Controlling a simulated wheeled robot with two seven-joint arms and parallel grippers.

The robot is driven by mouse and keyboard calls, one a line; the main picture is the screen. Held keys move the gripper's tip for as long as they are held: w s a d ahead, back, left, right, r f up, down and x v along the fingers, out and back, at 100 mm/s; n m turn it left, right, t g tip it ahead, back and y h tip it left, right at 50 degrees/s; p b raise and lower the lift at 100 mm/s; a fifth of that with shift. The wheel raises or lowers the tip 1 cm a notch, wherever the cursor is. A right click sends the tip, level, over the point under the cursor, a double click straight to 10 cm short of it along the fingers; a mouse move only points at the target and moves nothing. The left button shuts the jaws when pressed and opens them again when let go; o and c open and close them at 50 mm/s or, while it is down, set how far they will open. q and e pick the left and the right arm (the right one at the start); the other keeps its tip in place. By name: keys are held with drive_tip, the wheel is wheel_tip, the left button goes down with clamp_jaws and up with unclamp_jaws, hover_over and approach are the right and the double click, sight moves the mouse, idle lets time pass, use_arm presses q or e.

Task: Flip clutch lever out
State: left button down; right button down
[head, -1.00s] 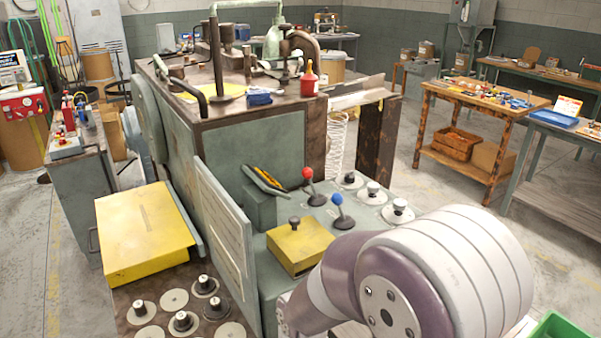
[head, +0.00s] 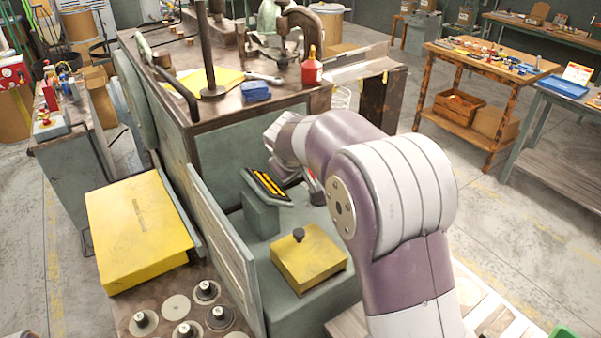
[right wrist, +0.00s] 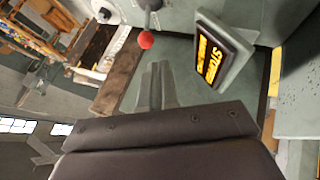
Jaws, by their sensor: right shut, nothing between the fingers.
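A lever with a red ball knob (right wrist: 146,39) shows at the top of the right wrist view. Its thin grey stem runs up from the knob toward the picture's top edge. No label tells me whether this is the clutch lever. My right gripper (right wrist: 155,68) is shut and empty, its fingertips just below the knob in that picture; I cannot tell whether they touch it. My left gripper is not in view.
A tilted black sign with yellow lettering (head: 266,185) stands close to my right wrist; it also shows in the right wrist view (right wrist: 212,55). A yellow box with a dark knob (head: 309,262) sits in front. The grey machine cabinet (head: 245,140) rises behind.

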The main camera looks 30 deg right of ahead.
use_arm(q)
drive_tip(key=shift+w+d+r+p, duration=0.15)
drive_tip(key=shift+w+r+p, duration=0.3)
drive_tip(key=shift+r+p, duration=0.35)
use_arm(e)
drive_tip(key=x, duration=1.1)
